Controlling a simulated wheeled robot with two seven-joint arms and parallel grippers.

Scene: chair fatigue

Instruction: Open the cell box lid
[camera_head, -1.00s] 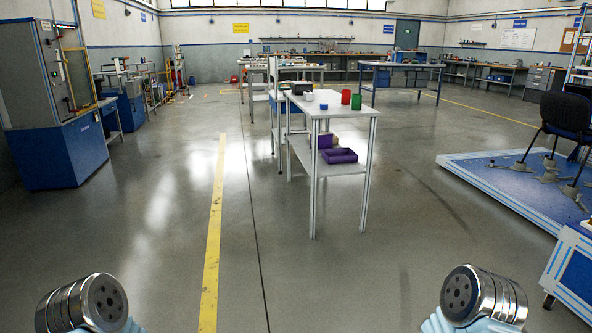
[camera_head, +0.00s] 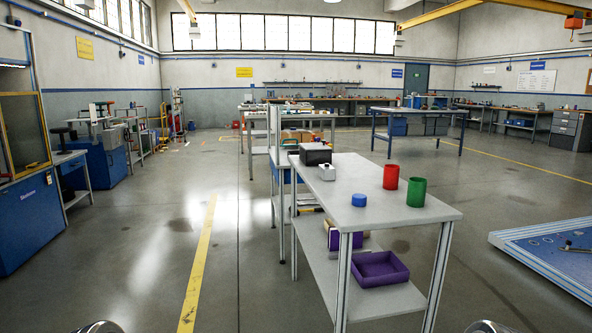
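I cannot tell for sure which thing is the cell box. A dark grey box (camera_head: 315,153) sits at the far left of the nearest table (camera_head: 400,240), and its lid is too small to make out. A small white object (camera_head: 327,172) lies just in front of it. Neither gripper is in view. Only rounded metal tips of my arms show at the bottom edge, well short of the table.
The table also carries a blue cap (camera_head: 358,200), a red cup (camera_head: 391,176) and a green cup (camera_head: 416,191). Its lower shelf holds a purple tray (camera_head: 378,268). A blue platform (camera_head: 555,250) stands at right. The floor (camera_head: 130,270) left of the table is clear.

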